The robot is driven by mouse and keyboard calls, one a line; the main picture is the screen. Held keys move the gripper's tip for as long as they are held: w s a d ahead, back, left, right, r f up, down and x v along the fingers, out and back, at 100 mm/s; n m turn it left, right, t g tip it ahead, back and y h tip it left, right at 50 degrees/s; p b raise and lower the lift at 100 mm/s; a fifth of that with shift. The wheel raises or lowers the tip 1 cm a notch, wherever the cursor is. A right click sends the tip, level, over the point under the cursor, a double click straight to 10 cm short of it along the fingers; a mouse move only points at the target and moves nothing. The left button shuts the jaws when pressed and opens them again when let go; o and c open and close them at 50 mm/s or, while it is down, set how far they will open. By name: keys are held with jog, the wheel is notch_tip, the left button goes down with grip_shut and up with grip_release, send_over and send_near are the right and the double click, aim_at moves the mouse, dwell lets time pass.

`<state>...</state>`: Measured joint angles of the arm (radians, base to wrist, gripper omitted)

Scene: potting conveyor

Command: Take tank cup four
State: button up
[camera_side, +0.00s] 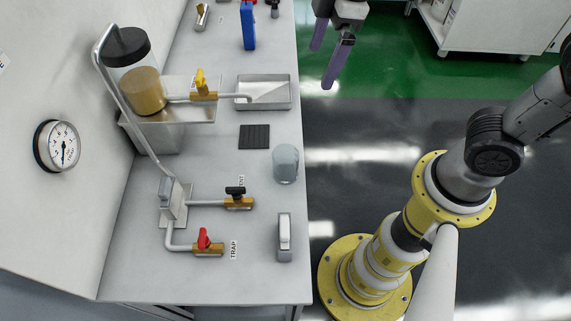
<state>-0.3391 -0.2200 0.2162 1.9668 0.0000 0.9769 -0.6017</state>
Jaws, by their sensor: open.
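A clear, greyish cup (285,164) stands on the bench right of the middle, near the bench's right edge. No number can be read on it. A clear tank (143,85) with a black lid and amber contents stands on a raised shelf at the left. A valve with a yellow handle (201,82) sits on the pipe from the tank, and its outlet points to a metal tray (264,93). My gripper (323,66) is at the top, past the bench's right edge and well away from the cup. Its two purple-grey fingers are apart and nothing shows between them.
A black ribbed pad (254,137) lies between tray and cup. Valves with black (236,192) and red (204,238) handles stand at the front. A white-grey block (285,236) stands before the cup. A blue object (248,25) stands at the back. A gauge (57,145) hangs on the wall.

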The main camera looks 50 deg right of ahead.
jog(key=a+f+n+g, duration=0.2)
jog(key=a+f+n, duration=0.1)
jog(key=a+f, duration=0.45)
send_near(285, 155)
jog(key=s+a+f, duration=0.1)
jog(key=s+a, duration=0.1)
jog(key=shift+h, duration=0.4)
jog(key=shift+w+a+f, duration=0.1)
jog(key=shift+f, duration=1.25)
jog(key=shift+w+a+f, duration=0.1)
jog(key=shift+f, duration=1.3)
jog(key=c, duration=1.4)
jog(key=shift+r, duration=0.15)
